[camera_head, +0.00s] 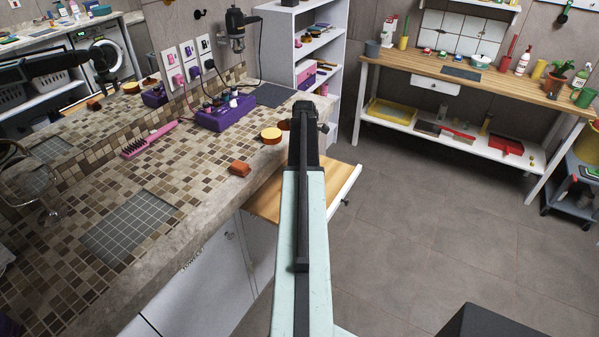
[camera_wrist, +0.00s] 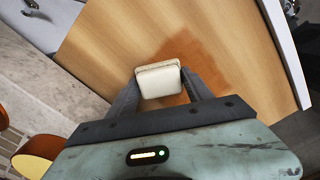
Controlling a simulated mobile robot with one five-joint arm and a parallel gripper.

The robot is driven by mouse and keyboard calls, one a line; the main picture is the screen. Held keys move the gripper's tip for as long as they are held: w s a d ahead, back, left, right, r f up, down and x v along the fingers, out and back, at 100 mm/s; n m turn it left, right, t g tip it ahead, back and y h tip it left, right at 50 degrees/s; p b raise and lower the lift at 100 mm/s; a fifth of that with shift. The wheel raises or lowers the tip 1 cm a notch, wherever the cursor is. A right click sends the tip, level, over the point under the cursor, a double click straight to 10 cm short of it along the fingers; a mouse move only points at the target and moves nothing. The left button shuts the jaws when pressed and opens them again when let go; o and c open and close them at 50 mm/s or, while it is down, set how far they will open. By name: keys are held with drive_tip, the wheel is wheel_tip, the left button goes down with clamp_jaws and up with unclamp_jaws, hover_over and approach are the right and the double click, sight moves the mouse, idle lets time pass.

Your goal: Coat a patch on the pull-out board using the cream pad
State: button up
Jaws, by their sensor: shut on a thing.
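The cream pad (camera_wrist: 158,80) is a small block with rounded edges, held between the two fingers of my gripper (camera_wrist: 163,84) in the wrist view. The pull-out board (camera_wrist: 115,45) is light wood and lies under the pad; I cannot tell whether the pad touches it. A darker reddish-brown wet-looking patch (camera_wrist: 207,70) is on the board, behind and to the right of the pad. In the head view the board (camera_head: 264,203) juts out from under the counter, partly hidden by my arm. The pad is hidden there.
On the mosaic counter (camera_head: 100,195) beside the board are an orange-brown block (camera_head: 240,168), a round yellow-topped tin (camera_head: 271,135), a purple box (camera_head: 228,114) and a pink brush (camera_head: 150,138). The board has a pale front edge (camera_head: 346,184). Open tiled floor (camera_head: 430,220) lies to the right.

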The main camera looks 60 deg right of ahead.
drive_tip(key=shift+d+f, duration=0.1)
drive_tip(key=shift+d, duration=1.65)
wheel_tip(320, 180, up, 6)
drive_tip(key=p, duration=0.6)
wheel_tip(320, 180, up, 3)
drive_tip(key=p, duration=0.3)
drive_tip(key=shift+s, duration=0.1)
